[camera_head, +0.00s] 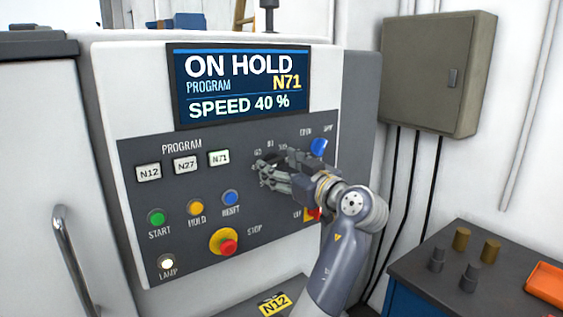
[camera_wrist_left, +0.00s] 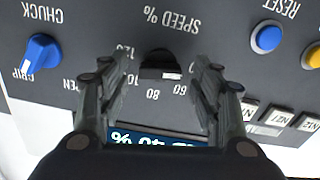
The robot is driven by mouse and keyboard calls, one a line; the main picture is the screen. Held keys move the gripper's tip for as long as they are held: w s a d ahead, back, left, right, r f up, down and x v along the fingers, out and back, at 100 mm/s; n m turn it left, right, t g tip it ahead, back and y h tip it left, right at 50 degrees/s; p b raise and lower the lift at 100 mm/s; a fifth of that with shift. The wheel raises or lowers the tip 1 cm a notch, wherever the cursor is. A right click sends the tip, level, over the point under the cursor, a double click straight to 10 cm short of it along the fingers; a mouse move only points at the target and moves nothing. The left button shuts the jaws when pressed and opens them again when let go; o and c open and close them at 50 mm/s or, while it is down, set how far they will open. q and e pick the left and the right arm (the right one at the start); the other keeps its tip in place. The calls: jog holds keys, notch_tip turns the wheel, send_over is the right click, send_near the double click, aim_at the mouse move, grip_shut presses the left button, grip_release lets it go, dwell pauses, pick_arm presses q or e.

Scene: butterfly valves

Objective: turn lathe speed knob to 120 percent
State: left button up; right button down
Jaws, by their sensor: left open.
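The black speed knob (camera_wrist_left: 158,62) shows in the left wrist view on the dark panel, under the upside-down label SPEED %. A white mark shows on its lower right edge. The numbers 60, 80 and 120 are readable around it; others are hidden by the fingers. My left gripper (camera_wrist_left: 160,78) is open, with one finger on each side of the knob; I cannot tell whether they touch it. In the head view the left gripper (camera_head: 274,172) covers the knob. The display (camera_head: 238,85) reads ON HOLD, PROGRAM N71, SPEED 40 %. My right gripper is not in view.
The blue chuck knob (camera_head: 318,147) sits just above right of the gripper. The blue reset button (camera_head: 230,197) and red stop button (camera_head: 228,247) are to its left and below. A grey wall box (camera_head: 437,72) and a dark table (camera_head: 420,270) are at the right.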

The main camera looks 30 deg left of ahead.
pick_arm(q)
jog(key=c, duration=1.1)
jog(key=shift+o, duration=0.2)
